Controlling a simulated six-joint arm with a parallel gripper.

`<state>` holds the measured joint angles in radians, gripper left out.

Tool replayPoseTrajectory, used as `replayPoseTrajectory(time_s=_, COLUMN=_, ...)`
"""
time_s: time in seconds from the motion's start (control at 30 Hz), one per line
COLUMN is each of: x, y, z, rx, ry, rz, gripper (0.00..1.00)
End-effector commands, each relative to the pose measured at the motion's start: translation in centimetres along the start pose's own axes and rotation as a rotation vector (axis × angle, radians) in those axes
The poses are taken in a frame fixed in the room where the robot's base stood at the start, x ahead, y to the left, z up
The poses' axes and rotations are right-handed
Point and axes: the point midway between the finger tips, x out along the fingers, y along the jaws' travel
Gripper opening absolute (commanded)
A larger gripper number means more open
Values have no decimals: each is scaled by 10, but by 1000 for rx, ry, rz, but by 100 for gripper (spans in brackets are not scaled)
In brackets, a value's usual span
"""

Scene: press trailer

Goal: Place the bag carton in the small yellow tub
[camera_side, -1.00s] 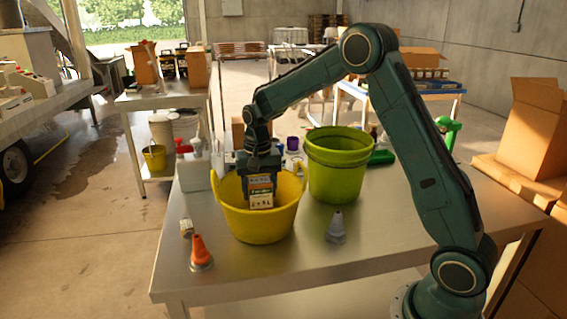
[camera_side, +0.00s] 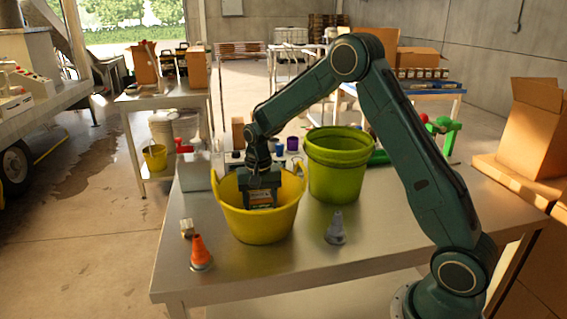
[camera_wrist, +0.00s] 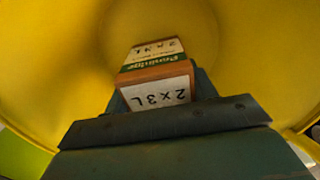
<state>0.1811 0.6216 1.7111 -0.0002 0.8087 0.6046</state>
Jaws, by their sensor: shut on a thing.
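The small yellow tub (camera_side: 255,224) stands near the left end of the metal table, with a handle on each side. My gripper (camera_side: 262,188) reaches down into its mouth from above. It is shut on the bag carton (camera_side: 260,198), a box with a brown, white and green printed face. The carton's lower part is hidden behind the tub's front wall. In the wrist view the carton (camera_wrist: 155,75) sticks out beyond the jaws, with yellow tub wall (camera_wrist: 260,55) around it. I cannot tell whether the carton touches the tub's bottom.
A green bucket (camera_side: 335,180) stands close to the right of the tub. Bottles and jars stand behind. The table's front right (camera_side: 380,240) is clear.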

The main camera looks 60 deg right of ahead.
Motion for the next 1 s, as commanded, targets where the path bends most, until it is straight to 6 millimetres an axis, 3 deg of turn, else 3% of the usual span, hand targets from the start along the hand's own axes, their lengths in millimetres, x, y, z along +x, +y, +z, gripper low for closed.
replayPoseTrajectory(time_s=0.03, x=1, y=0, z=0, rx=0, ry=-1, rz=0, gripper=60)
replayPoseTrajectory(time_s=0.13, x=0, y=0, z=0, rx=0, ry=0, rz=0, gripper=78)
replayPoseTrajectory(time_s=0.63, x=-8, y=0, z=0, rx=0, ry=1, rz=-1, gripper=78)
replayPoseTrajectory(time_s=1.0, x=-56, y=0, z=-1, rx=0, ry=4, rz=-3, gripper=78)
